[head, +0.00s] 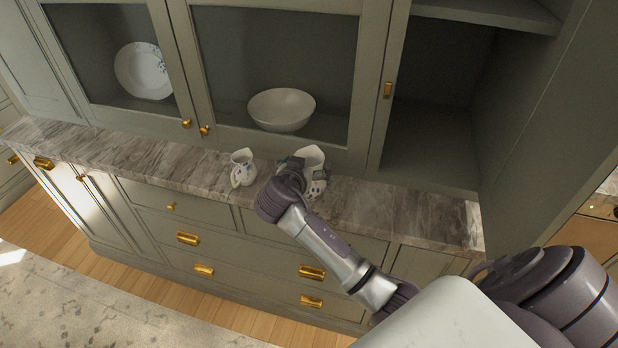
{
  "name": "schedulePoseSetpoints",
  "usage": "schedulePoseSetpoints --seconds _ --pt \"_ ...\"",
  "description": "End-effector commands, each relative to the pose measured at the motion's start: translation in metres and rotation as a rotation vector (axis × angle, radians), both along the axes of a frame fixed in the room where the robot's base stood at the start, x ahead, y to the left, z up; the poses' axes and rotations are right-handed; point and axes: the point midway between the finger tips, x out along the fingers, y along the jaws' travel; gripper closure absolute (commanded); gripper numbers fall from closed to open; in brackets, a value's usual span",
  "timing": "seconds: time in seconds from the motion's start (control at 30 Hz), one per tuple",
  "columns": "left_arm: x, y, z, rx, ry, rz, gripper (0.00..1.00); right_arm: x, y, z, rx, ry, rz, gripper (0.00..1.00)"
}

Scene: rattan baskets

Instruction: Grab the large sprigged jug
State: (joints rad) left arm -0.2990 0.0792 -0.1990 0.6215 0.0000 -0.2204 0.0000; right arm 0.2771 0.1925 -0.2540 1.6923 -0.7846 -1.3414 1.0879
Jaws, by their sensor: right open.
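The large sprigged jug (314,158) is white with dark sprigs low on its side. It stands on the marble counter (370,204), against the glass-door cabinet. My right gripper (292,162) is at the left side of this jug and covers part of it. The gripper is small and dark in this view, and I cannot tell whether its fingers touch the jug. A smaller white jug (243,167) stands to the left on the same counter, apart from the gripper. My left gripper is not in view.
Behind the glass doors are a white bowl (281,109) and a patterned plate (143,70). Brass knobs (204,130) stick out above the counter. An open cupboard (430,120) is at the right. The counter is clear right of the large jug.

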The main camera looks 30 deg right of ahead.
Motion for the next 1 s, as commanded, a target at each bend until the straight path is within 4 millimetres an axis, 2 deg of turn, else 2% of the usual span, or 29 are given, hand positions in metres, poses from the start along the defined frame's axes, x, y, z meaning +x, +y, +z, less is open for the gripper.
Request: schedulePoseSetpoints --seconds 0.03,0.13,0.3,0.57,1.0 --pt "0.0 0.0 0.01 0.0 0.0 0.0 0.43 0.005 -0.006 0.002 -0.004 0.003 -0.002 0.0" --pt "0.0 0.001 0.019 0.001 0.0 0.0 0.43 0.015 -0.013 -0.005 -0.004 0.004 -0.001 0.0" --pt "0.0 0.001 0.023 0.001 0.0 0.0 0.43 0.026 -0.025 -0.015 -0.002 0.002 0.0 0.0" --pt "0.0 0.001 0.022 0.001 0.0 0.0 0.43 0.027 -0.026 -0.018 0.0 0.001 0.001 0.0" --pt "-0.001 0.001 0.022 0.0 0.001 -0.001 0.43 0.027 -0.026 -0.018 0.0 0.002 0.002 0.72"
